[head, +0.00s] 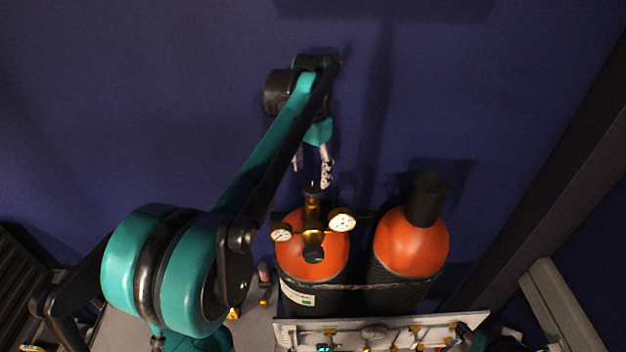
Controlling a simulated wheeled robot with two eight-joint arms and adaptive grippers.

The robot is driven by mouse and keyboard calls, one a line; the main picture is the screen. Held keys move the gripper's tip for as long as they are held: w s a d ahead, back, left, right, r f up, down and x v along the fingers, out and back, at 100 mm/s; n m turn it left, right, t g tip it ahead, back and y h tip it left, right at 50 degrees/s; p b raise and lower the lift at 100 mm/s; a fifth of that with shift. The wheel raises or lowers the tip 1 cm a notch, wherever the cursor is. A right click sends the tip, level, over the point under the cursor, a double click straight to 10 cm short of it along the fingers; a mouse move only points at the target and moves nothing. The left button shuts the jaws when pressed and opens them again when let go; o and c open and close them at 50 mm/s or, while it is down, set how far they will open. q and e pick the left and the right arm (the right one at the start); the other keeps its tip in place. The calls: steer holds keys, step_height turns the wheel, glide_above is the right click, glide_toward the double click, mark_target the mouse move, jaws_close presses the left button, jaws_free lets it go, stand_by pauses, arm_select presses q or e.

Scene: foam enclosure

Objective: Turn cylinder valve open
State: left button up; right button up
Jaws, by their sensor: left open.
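Two gas cylinders with orange tops stand side by side. The left cylinder (298,261) carries a brass valve and regulator (313,217) with two round white gauges, one on each side. A dark valve knob (312,187) sits at the upper end of the brass stem. My left gripper (312,177) is open and empty, with its fingers pointing down just above the knob; I cannot tell whether they touch it. My right gripper is not in view.
The right cylinder (407,248) has a black cap (428,199). A strap runs around both cylinders. A panel with brass fittings (380,333) lies in front of them. A dark blue wall (130,90) is behind, and a dark beam (545,170) runs at right.

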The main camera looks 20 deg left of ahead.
mark_target(313, 188)
arm_select(q)
steer(key=f, duration=0.2)
steer(key=w+f, duration=0.1)
steer(key=f, duration=0.1)
steer(key=shift+f, duration=0.35)
steer(key=shift+s+f, duration=0.1)
steer(key=shift+s, duration=0.2)
steer(key=shift+w, duration=0.15)
steer(key=shift+c, duration=1)
steer(key=c, duration=1)
steer(key=shift+o, duration=0.2)
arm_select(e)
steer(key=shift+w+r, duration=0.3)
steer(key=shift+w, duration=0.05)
